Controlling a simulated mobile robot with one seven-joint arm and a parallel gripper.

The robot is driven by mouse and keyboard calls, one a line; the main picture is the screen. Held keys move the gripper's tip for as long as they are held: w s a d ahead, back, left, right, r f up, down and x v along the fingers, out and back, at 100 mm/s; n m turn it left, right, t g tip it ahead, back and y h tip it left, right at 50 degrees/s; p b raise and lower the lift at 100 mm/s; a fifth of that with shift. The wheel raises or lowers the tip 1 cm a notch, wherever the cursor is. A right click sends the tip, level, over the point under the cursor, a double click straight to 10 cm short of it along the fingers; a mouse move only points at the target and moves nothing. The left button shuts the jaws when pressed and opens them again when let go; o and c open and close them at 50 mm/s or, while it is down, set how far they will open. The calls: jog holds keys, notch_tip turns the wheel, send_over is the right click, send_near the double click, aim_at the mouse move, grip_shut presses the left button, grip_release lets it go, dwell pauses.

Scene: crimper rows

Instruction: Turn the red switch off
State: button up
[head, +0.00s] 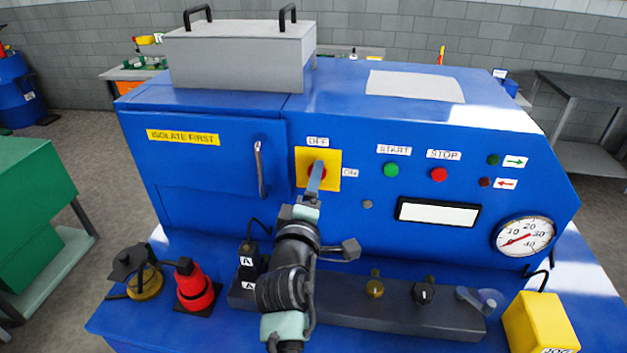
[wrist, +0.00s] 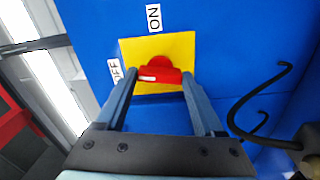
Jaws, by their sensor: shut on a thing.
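The red switch (head: 323,171) sits on a yellow plate (head: 332,155) on the blue machine front, with OFF above the plate and ON to its right. In the head view my gripper (head: 314,183) hides most of it. In the wrist view the red switch (wrist: 160,72) lies between the two fingertips of my gripper (wrist: 161,80), which is shut on it. There its bar runs roughly left to right. A small white mark shows near the bar's left end, on the side of the OFF label (wrist: 115,70); the ON label (wrist: 154,18) is above the plate.
A door handle (head: 260,168) stands out left of the switch. Green (head: 391,170) and red (head: 439,174) buttons are to the right. Below are a dark bar with knobs (head: 400,312), a red lamp-shaped object (head: 194,286) and a yellow box (head: 540,322).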

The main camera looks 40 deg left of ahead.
jog(key=shift+n+p, duration=0.4)
jog(key=shift+n, duration=0.7)
jog(key=o, duration=1.4)
jog(key=shift+s, duration=0.1)
jog(key=b+v, duration=0.3)
jog(key=v, duration=1)
